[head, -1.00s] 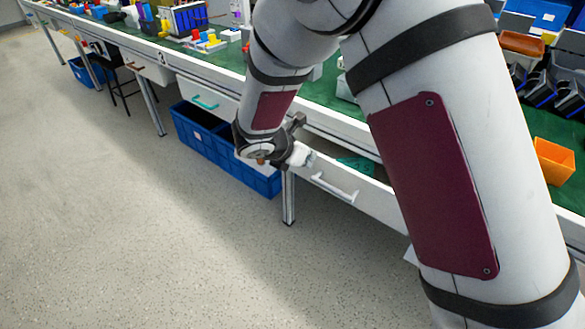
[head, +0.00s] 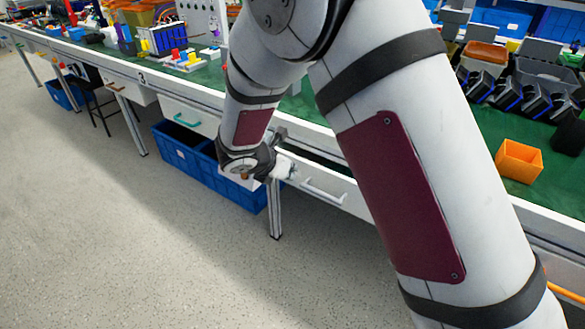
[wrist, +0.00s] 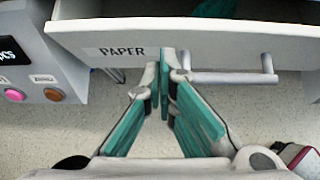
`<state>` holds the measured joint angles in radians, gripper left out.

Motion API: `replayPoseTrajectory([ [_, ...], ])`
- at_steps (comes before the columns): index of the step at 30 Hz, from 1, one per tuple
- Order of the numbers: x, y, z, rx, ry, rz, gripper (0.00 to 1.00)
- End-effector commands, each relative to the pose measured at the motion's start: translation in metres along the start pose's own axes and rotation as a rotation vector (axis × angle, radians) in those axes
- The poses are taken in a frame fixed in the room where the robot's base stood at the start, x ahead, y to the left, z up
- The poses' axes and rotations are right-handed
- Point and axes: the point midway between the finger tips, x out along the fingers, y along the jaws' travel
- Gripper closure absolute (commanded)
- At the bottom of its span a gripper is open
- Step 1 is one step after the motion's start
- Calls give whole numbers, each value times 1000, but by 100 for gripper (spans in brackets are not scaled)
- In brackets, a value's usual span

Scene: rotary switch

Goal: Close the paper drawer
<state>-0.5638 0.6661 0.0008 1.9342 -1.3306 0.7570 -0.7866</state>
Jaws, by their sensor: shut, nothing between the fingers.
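The paper drawer (head: 345,197) is a white drawer under the long bench, with a pale bar handle (head: 323,191). A dark gap shows above its front in the head view, so it stands partly open. In the wrist view its front (wrist: 220,47) bears the label PAPER (wrist: 113,51), and a strip of its inside with a teal thing shows at the top. My gripper (wrist: 167,62) is shut and empty. Its fingertips are at the drawer front, right of the label and by the left end of the handle (wrist: 228,77); contact seems likely. In the head view my gripper (head: 286,170) is partly hidden.
A grey panel with pink and orange buttons (wrist: 30,95) stands left of the drawer in the wrist view. Blue crates (head: 205,165) sit under the bench beside a bench leg (head: 274,210). An orange bin (head: 519,161) stands on the green bench top. The floor in front is clear.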

Motion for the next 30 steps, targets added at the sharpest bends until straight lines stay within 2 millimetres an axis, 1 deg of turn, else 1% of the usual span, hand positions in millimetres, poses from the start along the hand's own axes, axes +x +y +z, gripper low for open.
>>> replayPoseTrajectory([
  [2,-6,3,-6,-1,0,0,100],
  [6,-41,4,-3,1,-1,2,100],
  [12,-80,3,-4,1,0,1,100],
  [15,-93,3,-4,1,0,1,100],
  [17,-98,3,-5,2,0,0,100],
  [18,-101,3,-5,1,0,-1,98],
  [20,-103,3,-5,-3,-2,-4,84],
  [21,-102,3,-7,-13,-5,-10,75],
  [22,-101,3,-8,-25,-10,-17,68],
  [26,-84,3,-20,-140,-55,-93,68],
  [30,-56,-1,-40,-361,-138,-242,68],
])
